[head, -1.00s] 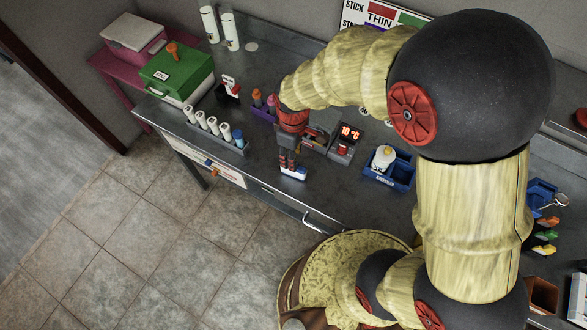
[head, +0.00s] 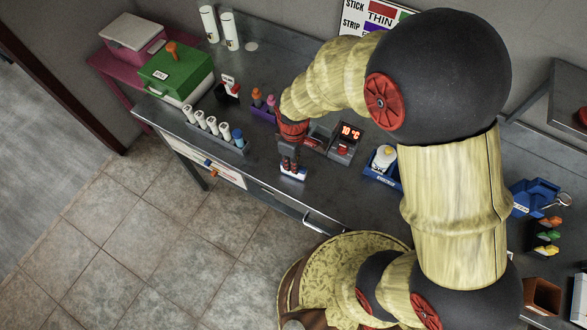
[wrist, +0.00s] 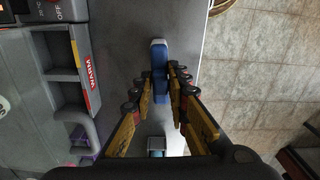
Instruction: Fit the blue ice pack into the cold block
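The blue ice pack (head: 292,174), with a white part, is on the bench near its front edge, under my gripper (head: 291,164) in the head view. In the wrist view the ice pack (wrist: 159,70) is a narrow blue piece between the tips of my gripper (wrist: 160,73). The yellow-padded fingers stand apart on both sides of it, with narrow gaps; contact is not visible. The grey cold block (head: 342,149), with a red 10 °C display, stands behind and right of the gripper. It also shows at the left of the wrist view (wrist: 60,70).
A rack of white tubes (head: 216,131) with one blue one stands left of the gripper. A purple rack (head: 263,113) is behind. A blue tray (head: 384,178) holding a white-and-yellow item is to the right. The bench's front edge is close.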

